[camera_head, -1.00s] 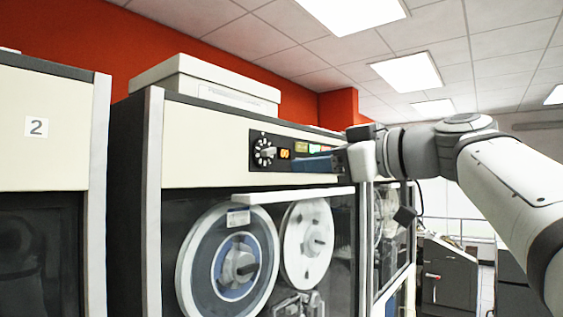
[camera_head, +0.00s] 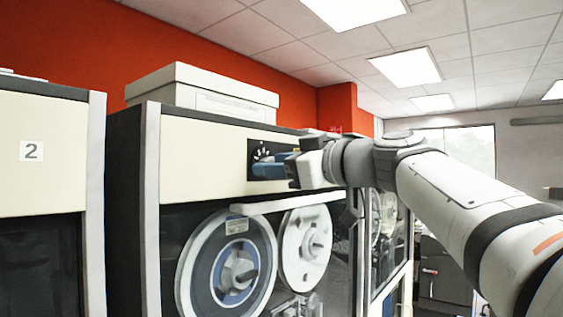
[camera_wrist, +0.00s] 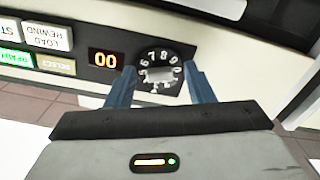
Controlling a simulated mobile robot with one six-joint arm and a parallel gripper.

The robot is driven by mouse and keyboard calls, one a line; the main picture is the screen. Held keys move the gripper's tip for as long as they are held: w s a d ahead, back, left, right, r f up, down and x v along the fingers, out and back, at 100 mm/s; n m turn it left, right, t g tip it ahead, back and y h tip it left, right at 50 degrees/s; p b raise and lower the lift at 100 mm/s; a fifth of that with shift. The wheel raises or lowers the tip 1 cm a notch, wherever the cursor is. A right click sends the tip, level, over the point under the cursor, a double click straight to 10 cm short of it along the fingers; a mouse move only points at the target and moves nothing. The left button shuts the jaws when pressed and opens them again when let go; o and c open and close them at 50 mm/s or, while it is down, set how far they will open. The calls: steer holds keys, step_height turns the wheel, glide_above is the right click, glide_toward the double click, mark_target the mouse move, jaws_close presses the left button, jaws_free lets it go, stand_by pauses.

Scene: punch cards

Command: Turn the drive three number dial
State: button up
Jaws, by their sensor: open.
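The number dial (camera_wrist: 158,57) is a round black dial with white digits and a pale bar across its middle, on a black panel of the tape drive (camera_head: 210,140). It sits between the two blue fingertips of my gripper (camera_wrist: 160,84) in the wrist view. The fingers are open, one on each side of the dial; I cannot tell whether they touch it. In the head view my gripper (camera_head: 270,166) covers most of the dial, and only its upper rim (camera_head: 262,152) shows. An orange display (camera_wrist: 103,60) beside the dial reads 00.
Labelled buttons (camera_wrist: 52,50) lie beside the display. Two tape reels, one at left (camera_head: 200,255) and one at right (camera_head: 292,250), sit behind the drive's window. A white box (camera_head: 205,90) rests on top. A cabinet marked 2 (camera_head: 50,125) stands to the left.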

steer(key=c, duration=0.9)
steer(key=shift+d, duration=0.25)
steer(key=shift+c, duration=0.4)
steer(key=shift+s+a, duration=0.15)
steer(key=shift+m+b, duration=1.1)
steer(key=shift+s+r+m+b, duration=0.1)
steer(key=shift+m+b, duration=0.35)
steer(key=shift+m, duration=0.75)
steer(key=shift+s+r+m+b, duration=0.1)
steer(key=shift+m+b, duration=0.35)
steer(key=shift+m, duration=0.75)
